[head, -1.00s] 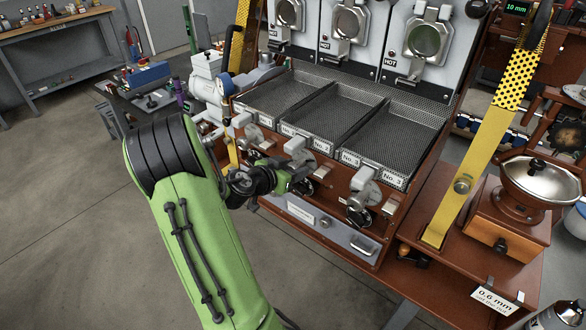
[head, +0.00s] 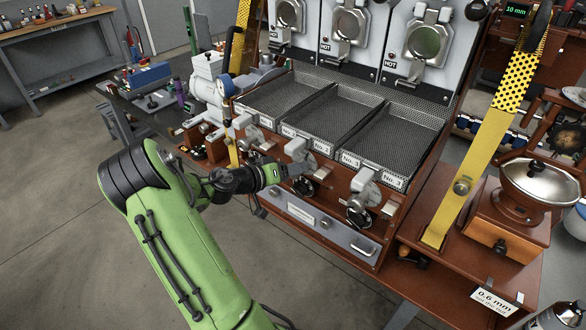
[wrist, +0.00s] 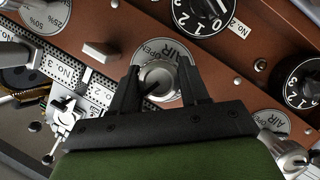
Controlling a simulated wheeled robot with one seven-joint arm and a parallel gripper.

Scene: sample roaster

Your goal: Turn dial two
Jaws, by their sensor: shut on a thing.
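My gripper (wrist: 157,78) is shut on a round silver knob (wrist: 158,72) in the wrist view, with one black finger on each side of it. The knob sits on a grey plate marked AIR and OPEN (wrist: 165,49) on the brown panel. A black numbered dial (wrist: 202,14) is cut off at the top edge, beside a No. 2 label (wrist: 237,27). Another black dial (wrist: 303,82) is at the right. In the head view my gripper (head: 283,172) is at the panel front, left of a black dial (head: 303,187); it hides the held knob.
Mesh trays (head: 335,118) with number labels sit above the panel. Another black dial (head: 360,212) and a drawer front (head: 318,217) are close by. Open floor lies to the left.

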